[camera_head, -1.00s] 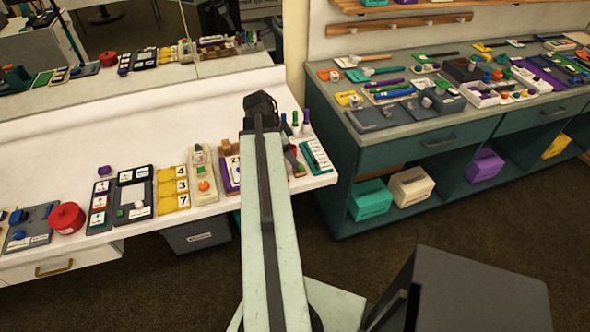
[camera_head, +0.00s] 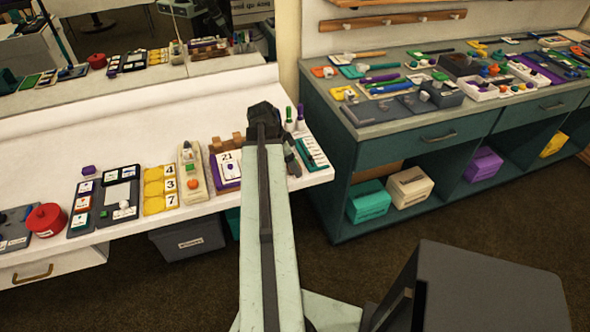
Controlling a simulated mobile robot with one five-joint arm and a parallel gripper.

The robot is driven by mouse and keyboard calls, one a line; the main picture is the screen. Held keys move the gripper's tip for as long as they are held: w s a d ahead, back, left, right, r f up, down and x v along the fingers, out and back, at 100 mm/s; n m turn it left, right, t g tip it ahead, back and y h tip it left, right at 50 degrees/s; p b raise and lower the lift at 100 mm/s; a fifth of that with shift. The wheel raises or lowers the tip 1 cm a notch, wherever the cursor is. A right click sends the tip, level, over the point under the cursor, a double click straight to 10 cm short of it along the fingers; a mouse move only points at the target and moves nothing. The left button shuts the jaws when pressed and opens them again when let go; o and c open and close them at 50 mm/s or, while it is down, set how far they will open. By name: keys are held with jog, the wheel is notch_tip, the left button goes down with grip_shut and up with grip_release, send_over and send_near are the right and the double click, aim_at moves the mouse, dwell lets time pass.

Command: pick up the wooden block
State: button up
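Brown wooden pieces (camera_head: 215,146) stand on the white bench, just behind a white card marked 21 (camera_head: 228,165) and left of my arm. They look like the wooden block, but I cannot tell whether they are one piece or more. My arm reaches forward over the bench, and its dark end (camera_head: 264,118) is to the right of the brown pieces. My gripper's fingers are not clearly visible; a dark shape (camera_head: 291,158) right of the arm may be part of it. The arm hides the bench beneath it.
The white bench (camera_head: 120,135) holds a red tin (camera_head: 46,219), yellow number cards (camera_head: 160,187) and green and purple markers (camera_head: 289,118). Its rear is clear. A teal cabinet (camera_head: 345,165) with a crowded top stands at right. A grey box (camera_head: 187,238) is under the bench.

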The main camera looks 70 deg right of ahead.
grip_shut()
jog(key=shift+r, duration=0.1)
notch_tip(320, 180, up, 10)
jog(key=p, duration=1)
jog(key=shift+r, duration=0.1)
jog(key=shift+f, duration=0.2)
